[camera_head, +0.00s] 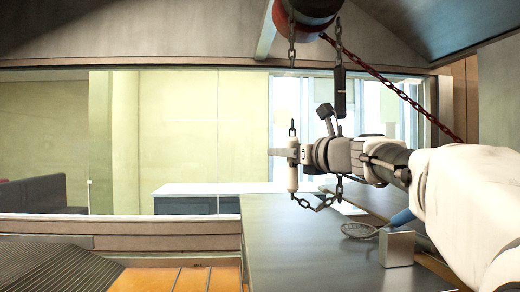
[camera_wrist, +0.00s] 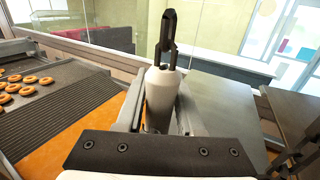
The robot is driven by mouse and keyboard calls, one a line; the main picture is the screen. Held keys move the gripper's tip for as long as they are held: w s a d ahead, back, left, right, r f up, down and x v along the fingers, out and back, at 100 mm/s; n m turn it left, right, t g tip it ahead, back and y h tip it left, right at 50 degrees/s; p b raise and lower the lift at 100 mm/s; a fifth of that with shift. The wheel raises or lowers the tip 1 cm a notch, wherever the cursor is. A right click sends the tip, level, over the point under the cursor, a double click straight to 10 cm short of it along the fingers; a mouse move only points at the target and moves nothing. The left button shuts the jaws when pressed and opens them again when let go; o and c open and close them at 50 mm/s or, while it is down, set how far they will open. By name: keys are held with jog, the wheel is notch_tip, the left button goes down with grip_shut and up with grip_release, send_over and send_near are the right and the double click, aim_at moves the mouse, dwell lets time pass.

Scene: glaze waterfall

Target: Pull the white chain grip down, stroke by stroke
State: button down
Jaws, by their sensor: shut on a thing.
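The white chain grip (camera_head: 292,178) hangs upright on a dark chain (camera_head: 292,132) at the centre of the head view. My gripper (camera_head: 290,152) comes in from the right and is shut around it, with the lower end of the grip showing below the fingers. In the wrist view the white grip (camera_wrist: 162,92) stands between my two fingers (camera_wrist: 160,112), and a black chain link (camera_wrist: 167,38) rises from its top. A loop of chain (camera_head: 320,203) hangs from the grip's bottom and curves up to the right behind my wrist.
Above is a red and dark hoist drum (camera_head: 310,10). A second chain with a black tag (camera_head: 340,92) hangs right of the grip. A strainer (camera_head: 360,230) and metal block (camera_head: 397,249) are on the grey counter (camera_head: 300,255). Ring doughnuts (camera_wrist: 28,80) lie at left in the wrist view.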

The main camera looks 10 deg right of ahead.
jog(key=shift+f, duration=0.8)
jog(key=c, duration=0.5)
grip_release()
jog(key=shift+r, duration=0.2)
jog(key=b+v, duration=0.1)
jog(key=v, duration=1.6)
jog(key=shift+s, duration=0.2)
jog(key=shift+d, duration=0.1)
